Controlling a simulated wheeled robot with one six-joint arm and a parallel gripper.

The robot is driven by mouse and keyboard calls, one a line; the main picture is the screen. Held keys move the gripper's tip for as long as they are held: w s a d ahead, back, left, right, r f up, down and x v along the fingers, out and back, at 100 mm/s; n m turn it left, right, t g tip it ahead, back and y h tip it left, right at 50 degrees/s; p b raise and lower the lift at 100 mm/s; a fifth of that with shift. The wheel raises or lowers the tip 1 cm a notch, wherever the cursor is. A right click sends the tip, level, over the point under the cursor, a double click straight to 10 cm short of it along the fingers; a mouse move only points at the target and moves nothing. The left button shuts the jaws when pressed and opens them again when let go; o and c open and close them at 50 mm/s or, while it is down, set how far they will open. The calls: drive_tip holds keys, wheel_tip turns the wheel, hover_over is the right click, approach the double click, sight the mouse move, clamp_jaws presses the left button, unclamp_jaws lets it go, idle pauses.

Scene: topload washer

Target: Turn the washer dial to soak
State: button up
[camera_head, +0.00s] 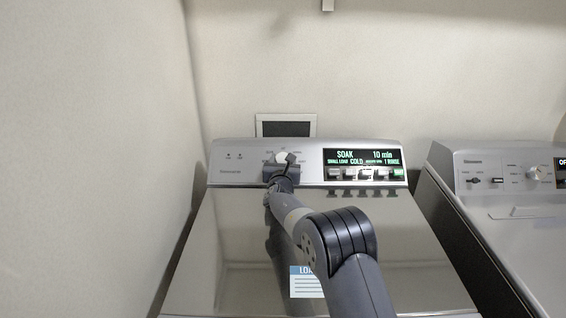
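The topload washer (225,240) fills the lower middle of the view, with its glossy lid closed. Its silver control panel (225,176) stands along the back. The pale round dial (282,156) is on the panel left of the display, and its lower part is hidden by my gripper. The display (362,158) is lit and reads "SOAK", "10 min", "COLD" and "1 RINSE" in green. My gripper (288,162) is at the dial, with my arm reaching over the lid. The fingers are small and dark, and I cannot tell whether they grip the dial.
Several small buttons (366,174) line the panel below the display. A blue and white label (302,281) lies on the lid. A second machine (510,205) stands close on the right. A wall rises at the left and behind.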

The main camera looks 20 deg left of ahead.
drive_tip(key=o, duration=0.4)
drive_tip(key=shift+o, duration=0.2)
drive_tip(key=shift+s, duration=0.15)
drive_tip(key=b+v, duration=0.3)
drive_tip(key=v, duration=0.7)
drive_tip(key=shift+s+b, duration=0.25)
drive_tip(key=shift+b, duration=0.1)
drive_tip(key=shift+p+x, duration=1.9)
drive_tip(key=shift+x, duration=3.55)
drive_tip(key=shift+s+d, duration=0.1)
